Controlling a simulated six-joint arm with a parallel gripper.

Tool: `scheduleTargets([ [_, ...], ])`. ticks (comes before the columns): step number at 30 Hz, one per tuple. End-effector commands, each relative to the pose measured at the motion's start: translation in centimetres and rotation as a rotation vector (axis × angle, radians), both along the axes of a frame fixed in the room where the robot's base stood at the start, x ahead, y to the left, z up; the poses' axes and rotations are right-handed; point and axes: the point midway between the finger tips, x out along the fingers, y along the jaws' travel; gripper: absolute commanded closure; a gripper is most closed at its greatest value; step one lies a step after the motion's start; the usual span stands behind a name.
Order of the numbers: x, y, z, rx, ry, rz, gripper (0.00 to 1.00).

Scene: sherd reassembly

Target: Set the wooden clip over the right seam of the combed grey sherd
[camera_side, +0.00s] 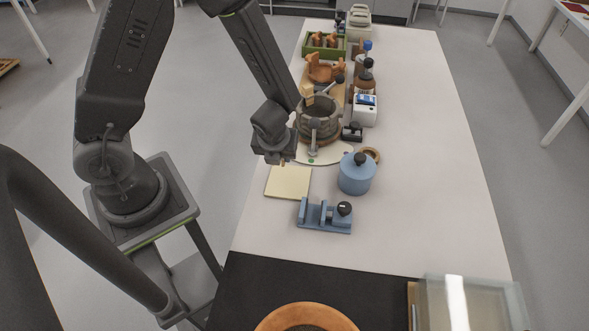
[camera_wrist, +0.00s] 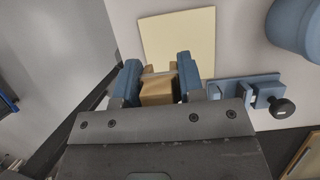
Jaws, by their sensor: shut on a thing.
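My gripper (camera_wrist: 158,84) is shut on a wooden clip (camera_wrist: 158,90), which sits between the two blue-grey fingers. In the side view my gripper (camera_side: 280,160) hangs above the back edge of a cream pad, and only a sliver of the clip shows below it. The grey-brown vessel (camera_side: 322,130) stands behind and right of the gripper, apart from it. Another wooden clip (camera_side: 307,93) sits at its left rim. The combed grey sherd and its right seam cannot be made out separately on the vessel. The vessel is not in the wrist view.
The cream pad (camera_side: 288,183) lies on the white table. A blue lidded jar (camera_side: 356,176) and a blue clamp with a black knob (camera_side: 325,216) stand right and in front. Dark-knobbed holders (camera_side: 314,138) stand close to the vessel. The table's right side is clear.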

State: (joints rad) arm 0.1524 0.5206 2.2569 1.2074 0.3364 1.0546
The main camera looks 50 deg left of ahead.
Motion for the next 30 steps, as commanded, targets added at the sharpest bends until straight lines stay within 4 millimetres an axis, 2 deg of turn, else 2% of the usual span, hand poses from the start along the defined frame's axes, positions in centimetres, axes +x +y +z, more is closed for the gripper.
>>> scheduleTargets([
  [1, -0.4, 1.3, 0.8, -0.001, -0.004, 0.009, 0.74],
  [6, -1.5, 4.2, 2.7, -0.001, -0.004, 0.007, 0.74],
  [13, -2.0, 5.9, 3.7, 0.0, -0.001, 0.033, 0.74],
  [17, -1.4, 6.5, 3.8, 0.0, 0.0, 0.206, 0.74],
  [20, -0.5, 7.1, 3.7, 0.0, 0.001, 0.486, 0.74],
  [30, 3.5, 8.5, 3.2, -0.001, 0.01, 1.804, 0.74],
])
